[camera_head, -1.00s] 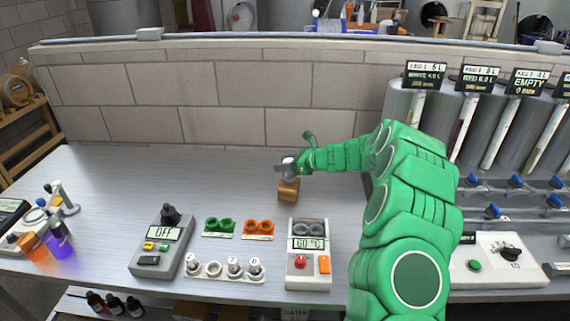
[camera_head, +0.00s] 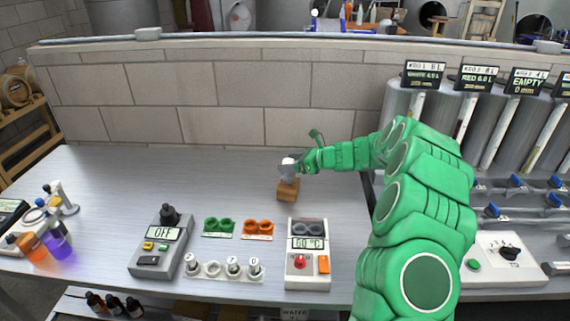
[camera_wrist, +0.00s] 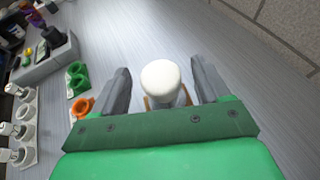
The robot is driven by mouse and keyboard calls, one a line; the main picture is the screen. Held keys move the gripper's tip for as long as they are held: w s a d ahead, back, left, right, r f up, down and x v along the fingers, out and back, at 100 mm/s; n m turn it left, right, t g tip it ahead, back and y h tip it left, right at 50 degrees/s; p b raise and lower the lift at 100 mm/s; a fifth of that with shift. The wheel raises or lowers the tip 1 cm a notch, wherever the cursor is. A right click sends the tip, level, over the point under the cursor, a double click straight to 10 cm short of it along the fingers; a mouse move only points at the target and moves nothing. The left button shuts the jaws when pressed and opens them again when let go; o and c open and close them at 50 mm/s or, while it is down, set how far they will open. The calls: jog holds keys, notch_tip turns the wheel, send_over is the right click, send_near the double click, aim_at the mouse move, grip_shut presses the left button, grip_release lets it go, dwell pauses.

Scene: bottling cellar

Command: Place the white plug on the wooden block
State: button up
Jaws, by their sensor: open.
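The white plug (camera_head: 289,167) stands upright on the wooden block (camera_head: 287,192), near the middle of the table. In the wrist view the round top of the white plug (camera_wrist: 161,82) shows between my two fingers, and a little of the wooden block (camera_wrist: 150,104) shows beneath it. My gripper (camera_head: 291,168) is open around the plug. In the wrist view my gripper (camera_wrist: 160,82) has a visible gap between each finger and the plug.
In front stand a grey box reading OFF (camera_head: 161,243), a white rack (camera_head: 210,268) with plugs, green cups (camera_head: 219,225), orange cups (camera_head: 258,227) and a 60 °C heater (camera_head: 309,262). Kegs with taps stand at the right. The table behind and left of the block is clear.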

jog(key=v, duration=0.9)
jog(key=s+a+r+n+g+h, duration=0.15)
jog(key=s+r+n, duration=0.25)
jog(key=s, duration=0.5)
jog(key=s+a+r+n+g+h, duration=0.1)
jog(key=s+a+r+n+g, duration=0.2)
jog(key=s, duration=0.5)
jog(key=s+a+r+n+g+h, duration=0.1)
jog(key=s+a+r+n, duration=0.1)
jog(key=s+r+n, duration=0.5)
jog(key=s+d+f+n+h, duration=0.1)
jog(key=s+d+n+h, duration=0.2)
jog(key=s, duration=0.8)
jog(key=s+d+f+n+g+h, duration=0.1)
jog(key=s+d+f+n+h, duration=0.1)
jog(key=s+d, duration=0.6)
jog(key=s+d+f+n+h, duration=0.2)
jog(key=s+d, duration=0.4)
jog(key=s, duration=0.8)
jog(key=shift+s+n+h, duration=0.2)
jog(key=shift+n+h, duration=0.6)
jog(key=shift+h, duration=0.15)
jog(key=shift+f+g, duration=0.1)
jog(key=shift+g, duration=0.15)
